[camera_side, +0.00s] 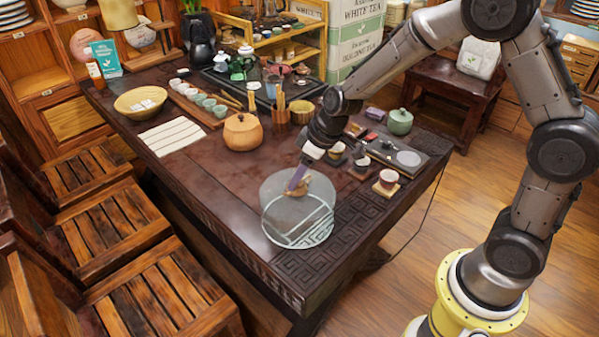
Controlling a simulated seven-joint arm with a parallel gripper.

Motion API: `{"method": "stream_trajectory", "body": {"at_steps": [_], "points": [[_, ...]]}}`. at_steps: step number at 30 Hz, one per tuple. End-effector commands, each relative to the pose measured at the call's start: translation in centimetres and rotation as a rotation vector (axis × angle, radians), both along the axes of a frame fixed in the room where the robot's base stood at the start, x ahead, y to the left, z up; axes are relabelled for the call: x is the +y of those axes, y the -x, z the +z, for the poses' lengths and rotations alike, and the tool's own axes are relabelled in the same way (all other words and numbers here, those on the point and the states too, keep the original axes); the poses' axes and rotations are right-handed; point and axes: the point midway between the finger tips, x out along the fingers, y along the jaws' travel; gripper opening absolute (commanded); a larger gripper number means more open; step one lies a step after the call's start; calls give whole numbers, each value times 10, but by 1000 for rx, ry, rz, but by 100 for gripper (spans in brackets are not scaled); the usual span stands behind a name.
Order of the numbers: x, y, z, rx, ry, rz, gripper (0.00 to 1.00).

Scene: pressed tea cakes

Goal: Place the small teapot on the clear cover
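The clear cover (284,215) is a see-through cylinder near the front edge of the dark table. A pale green ring with slanted bars shows at its base. The small teapot (301,189), tan-brown, shows at the middle of the cover's top; whether it touches the top cannot be told. My gripper (297,182) reaches down from the upper right, with a purple finger against the teapot. The finger hides part of the teapot, and the grip itself is too small to make out.
To the right are a cup on a wooden coaster (386,188), a dark tray (398,153) and a green lidded jar (400,121). A round wooden pot (242,132) and a striped cloth (172,136) lie to the left. The table left of the cover is bare.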

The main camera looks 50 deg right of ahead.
Motion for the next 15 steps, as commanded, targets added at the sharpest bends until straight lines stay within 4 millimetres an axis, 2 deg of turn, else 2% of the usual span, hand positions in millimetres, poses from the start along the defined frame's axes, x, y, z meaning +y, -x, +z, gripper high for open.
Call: {"method": "stream_trajectory", "body": {"at_steps": [8,11,15], "points": [[0,0,5,-3,0,1,60],[-2,3,16,-5,-1,0,60],[-6,13,41,-8,0,0,60]]}}
